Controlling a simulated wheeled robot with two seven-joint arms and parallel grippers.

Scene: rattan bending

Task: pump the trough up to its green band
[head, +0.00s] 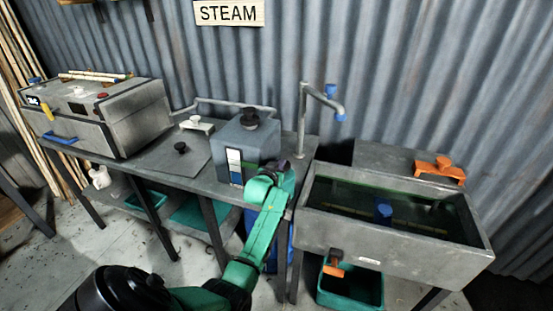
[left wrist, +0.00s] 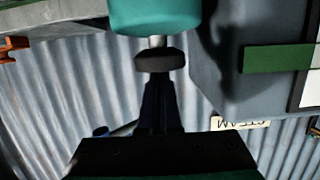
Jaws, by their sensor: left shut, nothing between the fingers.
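The trough (head: 385,250) is a long grey basin on the right in the head view. It holds dark liquid and a blue float (head: 384,211); a greenish strip runs along its inner back wall, and the level against it is hard to tell. My left gripper (head: 272,184) is in front of the grey tank, left of the trough. In the left wrist view, its shut, empty fingers (left wrist: 158,85) reach a dark knob (left wrist: 159,60) on a short metal rod out of a teal cylinder (left wrist: 155,15). Touch with the knob is unclear. My arm hides this spot in the head view.
The grey tank (head: 262,140) has a black knob and a white gauge (head: 235,156) with a green band (left wrist: 275,58). A grey steam box (head: 90,125) stands at left. A pipe (head: 303,110) rises between tank and trough.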

